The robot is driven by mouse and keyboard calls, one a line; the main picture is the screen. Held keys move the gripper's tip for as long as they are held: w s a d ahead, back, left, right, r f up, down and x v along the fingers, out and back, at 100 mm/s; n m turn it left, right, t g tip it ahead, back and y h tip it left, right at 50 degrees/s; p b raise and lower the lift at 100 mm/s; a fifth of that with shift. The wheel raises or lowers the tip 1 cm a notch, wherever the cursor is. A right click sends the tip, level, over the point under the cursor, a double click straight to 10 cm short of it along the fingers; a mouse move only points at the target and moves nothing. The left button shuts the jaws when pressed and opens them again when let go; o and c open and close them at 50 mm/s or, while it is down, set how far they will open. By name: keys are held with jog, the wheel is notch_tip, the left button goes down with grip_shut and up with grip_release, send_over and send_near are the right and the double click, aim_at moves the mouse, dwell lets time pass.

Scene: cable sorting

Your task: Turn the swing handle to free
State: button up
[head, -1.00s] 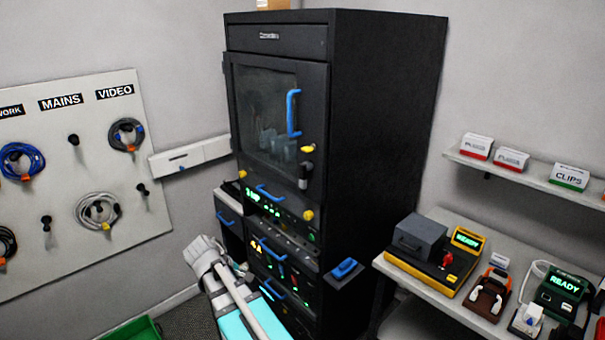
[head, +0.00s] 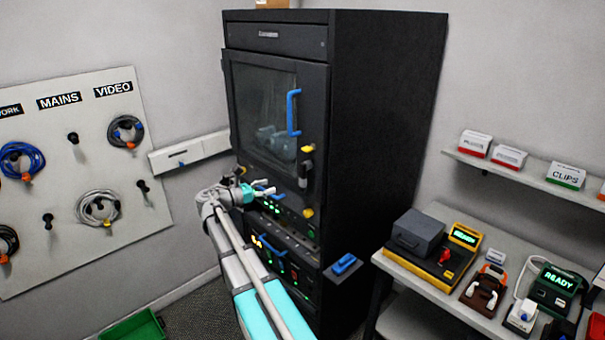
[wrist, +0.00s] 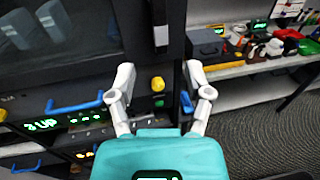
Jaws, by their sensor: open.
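The swing handle (head: 305,170) is a dark upright lever with a paler section, at the right edge of the cabinet's glazed door (head: 266,115). A yellow piece sits at its top. In the wrist view its lower part (wrist: 159,28) hangs straight down at the top centre, beyond my fingertips. My gripper (head: 264,188) is open and empty, in front of the cabinet and lower left of the handle in the head view. In the wrist view my gripper (wrist: 158,74) has its fingers spread, with a yellow knob (wrist: 157,84) showing between them. The handle's top is outside the wrist view.
A blue door pull (head: 293,112) is above the handle. Units with blue handles and green displays fill the cabinet below the door. A small shelf with a blue item (head: 344,264) juts from the cabinet's right side. A bench (head: 420,288) with devices stands at right.

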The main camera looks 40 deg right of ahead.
aim_at(303, 174)
jog(key=shift+w+r, duration=0.1)
jog(key=shift+r, duration=0.05)
jog(key=shift+d, duration=0.1)
jog(key=d, duration=0.4)
jog(key=s+d, duration=0.1)
jog(key=d, duration=0.8)
jog(key=shift+s+d, duration=0.3)
jog(key=shift+s, duration=0.05)
grip_shut()
dwell(0.4)
